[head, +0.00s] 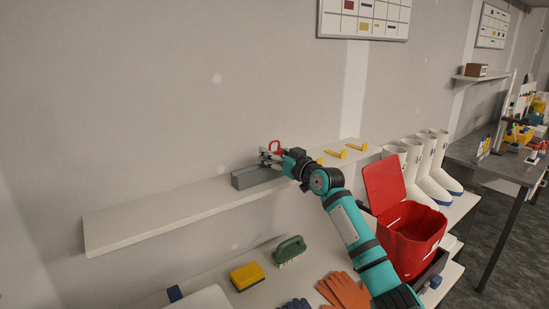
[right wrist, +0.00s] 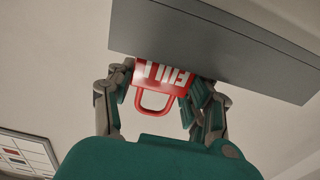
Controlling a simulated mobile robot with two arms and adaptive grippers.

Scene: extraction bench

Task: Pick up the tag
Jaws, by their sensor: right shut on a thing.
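The red tag (right wrist: 160,85) has white lettering and a red loop. In the right wrist view it sits between the fingers of my right gripper (right wrist: 165,90), which is shut on it. In the head view the tag (head: 276,146) shows as a small red loop at the right gripper (head: 268,157), above the wall shelf. The tag is close against a grey box (head: 252,178) on the shelf, and it also shows in the right wrist view (right wrist: 225,50). I cannot tell whether they touch. My left gripper is out of view.
Several yellow pieces (head: 337,154) lie on the shelf (head: 150,215) to the right. Below are a green brush (head: 289,251), a yellow sponge (head: 247,276), orange gloves (head: 345,291) and an open red bin (head: 415,235). White boots (head: 425,170) stand at right. The shelf's left part is clear.

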